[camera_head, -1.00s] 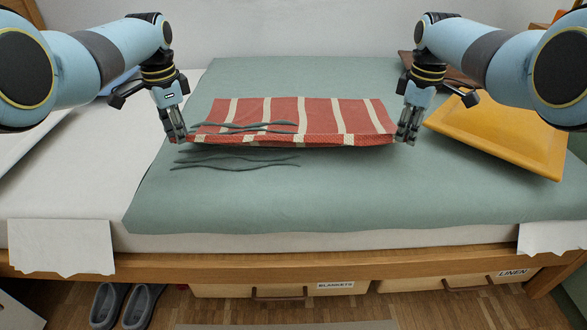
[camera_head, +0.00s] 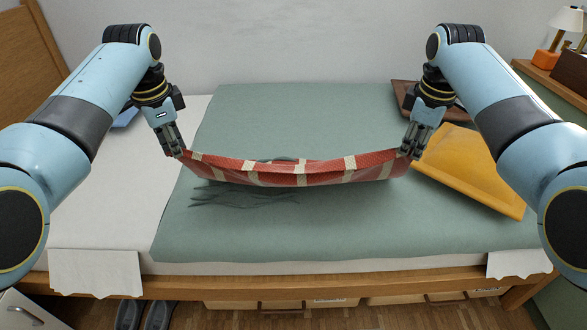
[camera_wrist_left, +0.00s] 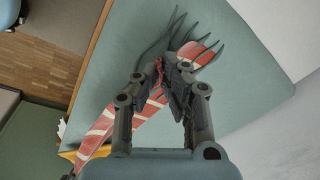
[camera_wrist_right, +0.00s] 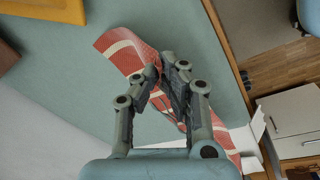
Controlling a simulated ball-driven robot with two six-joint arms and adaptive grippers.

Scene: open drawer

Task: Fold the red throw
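The red throw (camera_head: 300,176) with cream stripes hangs between my two grippers, sagging in the middle above the green bed cover. My left gripper (camera_head: 176,154) is shut on its left corner. The left wrist view also shows my left gripper (camera_wrist_left: 172,72) with red cloth at its fingertips. My right gripper (camera_head: 408,156) is shut on its right corner. The right wrist view shows my right gripper (camera_wrist_right: 168,68) with the throw (camera_wrist_right: 122,50) running past its fingers. Most of the throw's far side is hidden behind its near edge.
Dark wavy strands (camera_head: 235,197) lie on the green cover (camera_head: 330,230) under and before the throw. A yellow cushion (camera_head: 470,175) lies to the right. A brown item (camera_head: 405,92) lies behind my right gripper. The front of the green cover is clear.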

